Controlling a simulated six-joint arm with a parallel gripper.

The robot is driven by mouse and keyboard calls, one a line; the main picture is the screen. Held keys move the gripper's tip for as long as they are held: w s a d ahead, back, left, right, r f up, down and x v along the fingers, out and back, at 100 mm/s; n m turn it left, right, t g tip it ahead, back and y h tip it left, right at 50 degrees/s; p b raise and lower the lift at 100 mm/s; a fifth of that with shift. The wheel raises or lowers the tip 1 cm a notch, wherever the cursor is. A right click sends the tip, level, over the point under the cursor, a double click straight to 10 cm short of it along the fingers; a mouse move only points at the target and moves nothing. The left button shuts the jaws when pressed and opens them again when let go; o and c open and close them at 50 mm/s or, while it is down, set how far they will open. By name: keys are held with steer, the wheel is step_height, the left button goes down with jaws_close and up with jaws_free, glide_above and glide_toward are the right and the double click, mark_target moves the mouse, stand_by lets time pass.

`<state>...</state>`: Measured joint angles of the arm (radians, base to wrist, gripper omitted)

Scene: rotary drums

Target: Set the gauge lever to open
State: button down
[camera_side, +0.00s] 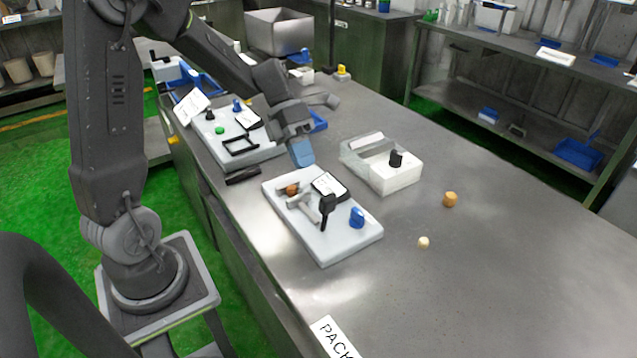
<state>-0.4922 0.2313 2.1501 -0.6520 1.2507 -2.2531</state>
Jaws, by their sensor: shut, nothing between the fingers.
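A white panel (335,248) lies on the steel table. It carries a black upright lever (326,206), a blue knob (357,217), a brown-orange knob (292,189), grey bar-like parts and a white card in a black frame (328,186). The card's writing is too small to read, so I cannot tell which part is marked as the gauge lever. My gripper (302,156) has blue fingertips, is shut and empty, and hangs beyond the far edge of this panel, apart from the black lever.
A second white panel (240,155) with black, blue and green knobs and a black handle lies behind, at left. A white box (398,178) with a black knob stands right of the gripper. An orange piece (450,199) and a cream piece (424,242) lie on the otherwise clear right side.

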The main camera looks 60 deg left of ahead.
mark_target(327, 194)
steer(key=d+f, duration=0.2)
steer(key=d, duration=0.3)
steer(key=shift+d+f, duration=0.4)
steer(key=shift+s, duration=0.1)
steer(key=shift+d, duration=1.1)
steer(key=shift+a, duration=0.2)
